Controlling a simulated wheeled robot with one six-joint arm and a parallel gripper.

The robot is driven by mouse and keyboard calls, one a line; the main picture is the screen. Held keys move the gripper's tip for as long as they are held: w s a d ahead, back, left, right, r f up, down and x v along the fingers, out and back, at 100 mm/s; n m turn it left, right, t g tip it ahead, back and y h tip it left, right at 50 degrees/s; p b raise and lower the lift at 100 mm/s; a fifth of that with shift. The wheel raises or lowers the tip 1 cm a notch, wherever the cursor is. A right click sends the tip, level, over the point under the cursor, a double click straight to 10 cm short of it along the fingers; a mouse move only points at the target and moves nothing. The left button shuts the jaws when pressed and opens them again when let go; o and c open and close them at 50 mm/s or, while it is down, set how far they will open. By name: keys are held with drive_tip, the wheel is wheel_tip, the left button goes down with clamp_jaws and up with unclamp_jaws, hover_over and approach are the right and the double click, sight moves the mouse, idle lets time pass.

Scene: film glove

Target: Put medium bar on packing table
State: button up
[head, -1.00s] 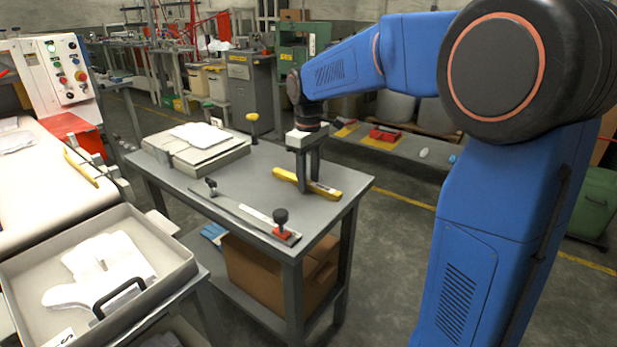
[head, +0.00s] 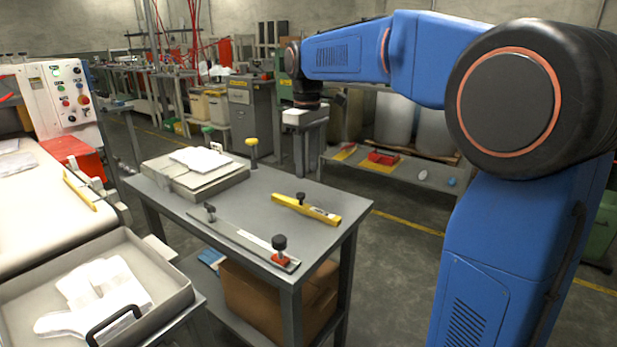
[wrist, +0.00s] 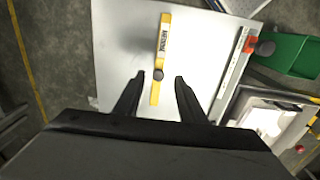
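A yellow bar (head: 306,209) with a pale, dark-lettered label and a black knob lies flat on the grey metal table (head: 340,190), near its far right edge. I cannot read the label for sure. The bar also shows in the wrist view (wrist: 161,55), below and between my fingers. My gripper (head: 309,160) is raised above the table, apart from the bar. In the wrist view my gripper (wrist: 158,82) has its two fingers spread, with nothing between them. I cannot tell from any sign that this is the packing table.
A long grey bar (head: 240,238) with black knobs and a red end lies along the table's front edge. A stack of flat pads (head: 195,172) sits at the left. A tray (head: 165,285) with white gloves stands front left. A cardboard box (head: 270,297) is on the lower shelf.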

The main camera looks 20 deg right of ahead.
drive_tip(key=shift+r, duration=0.25)
drive_tip(key=s+d+f+m+t, duration=0.1)
drive_tip(key=s+f, duration=0.4)
drive_tip(key=s, duration=0.5)
drive_tip(key=s+d+f+m+t, duration=0.2)
drive_tip(key=s+f, duration=0.3)
drive_tip(key=s, duration=0.6)
drive_tip(key=s+d+f+m+t, duration=0.1)
drive_tip(key=s+f+m, duration=0.3)
drive_tip(key=s, duration=0.6)
wheel_tip(320, 180, down, 2)
drive_tip(key=shift+s+d+t, duration=0.3)
drive_tip(key=shift+d+t, duration=0.1)
drive_tip(key=shift+d, duration=0.2)
